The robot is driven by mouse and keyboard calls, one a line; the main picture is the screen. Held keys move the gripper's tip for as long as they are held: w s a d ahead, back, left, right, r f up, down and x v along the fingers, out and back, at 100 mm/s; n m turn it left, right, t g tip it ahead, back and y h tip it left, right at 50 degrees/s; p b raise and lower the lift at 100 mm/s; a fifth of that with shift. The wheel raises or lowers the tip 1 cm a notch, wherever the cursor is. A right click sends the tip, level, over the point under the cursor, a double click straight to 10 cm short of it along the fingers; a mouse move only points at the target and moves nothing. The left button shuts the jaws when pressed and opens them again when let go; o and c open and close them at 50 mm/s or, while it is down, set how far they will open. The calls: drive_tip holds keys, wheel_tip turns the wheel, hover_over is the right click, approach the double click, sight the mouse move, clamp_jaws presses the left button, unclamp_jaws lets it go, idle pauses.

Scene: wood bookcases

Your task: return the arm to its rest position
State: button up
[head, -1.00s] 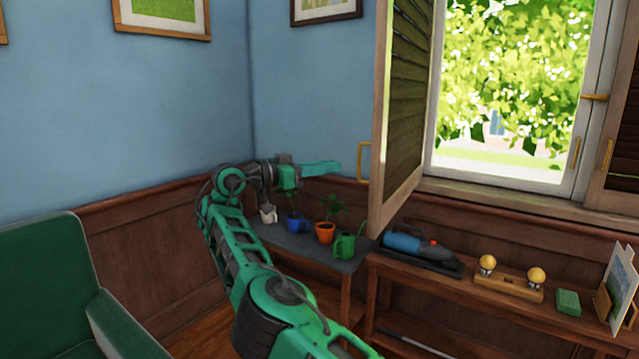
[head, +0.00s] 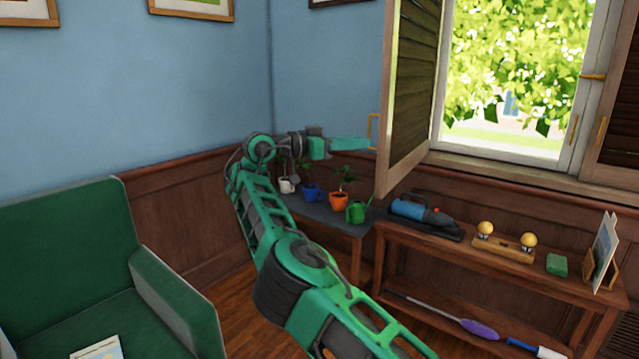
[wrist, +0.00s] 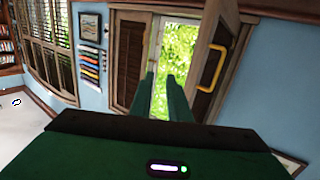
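My green arm (head: 290,262) reaches from the lower right up toward the wall corner and bends there. My gripper (head: 368,144) points right, its tips overlapping in the picture with the yellow handle (head: 373,131) of the open window shutter (head: 409,100). In the wrist view the two green fingers of my gripper (wrist: 162,85) stand apart with a bright gap between them and nothing held. The yellow handle (wrist: 212,68) there is right of the fingers, apart from them.
Below my gripper, a dark table (head: 315,216) holds potted plants and a green watering can (head: 357,212). A wooden console (head: 450,257) with a handheld vacuum (head: 422,213) stands right. A green armchair (head: 85,255) is left. Floor shows between chair and tables.

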drive_tip(key=s+d+m+g+y, duration=0.1)
drive_tip(key=s+d+g+y, duration=0.15)
drive_tip(key=d, duration=1.25)
drive_tip(key=s+d+m+g+y, duration=0.15)
drive_tip(key=d+g, duration=0.25)
drive_tip(key=d, duration=1.1)
drive_tip(key=s+d+f+n+g+y, duration=0.15)
drive_tip(key=s+d+f, duration=0.25)
drive_tip(key=s+d, duration=0.4)
drive_tip(key=s+d+f+g+y, duration=0.1)
drive_tip(key=s+d+f+y, duration=0.2)
drive_tip(key=s+d, duration=0.5)
drive_tip(key=s+d+f+n+y, duration=0.1)
drive_tip(key=s+f+n+y, duration=0.2)
drive_tip(key=s, duration=0.4)
drive_tip(key=s+d+f+y, duration=0.1)
drive_tip(key=s+f+y, duration=0.1)
drive_tip(key=s+f, duration=0.45)
drive_tip(key=s+a+f+n+t+y, duration=0.1)
drive_tip(key=s+a+f+n, duration=0.1)
drive_tip(key=s+a, duration=0.6)
drive_tip(key=s+a+f+n+t+y, duration=0.1)
drive_tip(key=s+a+f+n+y, duration=0.1)
drive_tip(key=s+a+f, duration=0.3)
drive_tip(key=s+a, duration=0.3)
drive_tip(key=s, duration=0.4)
drive_tip(key=shift+a+n, duration=0.25)
drive_tip(key=shift+n, duration=0.15)
